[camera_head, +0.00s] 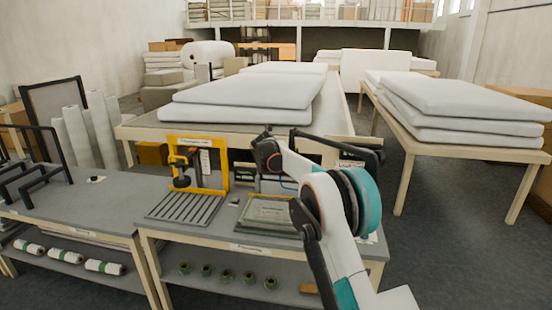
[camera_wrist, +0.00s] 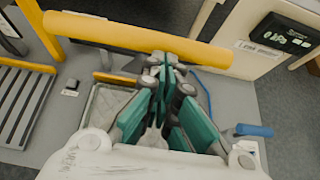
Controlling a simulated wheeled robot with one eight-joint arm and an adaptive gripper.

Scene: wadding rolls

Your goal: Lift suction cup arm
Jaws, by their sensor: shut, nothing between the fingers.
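A yellow frame (camera_head: 223,165) stands on the bench with a dark arm (camera_head: 183,172) inside it, over a slatted base (camera_head: 185,207). I cannot tell for sure whether this dark arm is the suction cup arm. My gripper (camera_head: 262,150) is right of the frame, above the bench. In the wrist view, my gripper (camera_wrist: 162,72) has its teal fingers together and holds nothing. A thick yellow bar (camera_wrist: 140,38) crosses just beyond the fingertips; I cannot tell whether they touch. The slatted base also shows at the left of the wrist view (camera_wrist: 22,100).
A framed tray (camera_head: 268,212) lies on the bench (camera_head: 235,225) below my arm. A black box (camera_wrist: 283,34) and a blue handle (camera_wrist: 254,130) are at the right in the wrist view. White wadding slabs (camera_head: 240,95) lie on the table behind. Green rolls (camera_head: 227,277) sit on the lower shelf.

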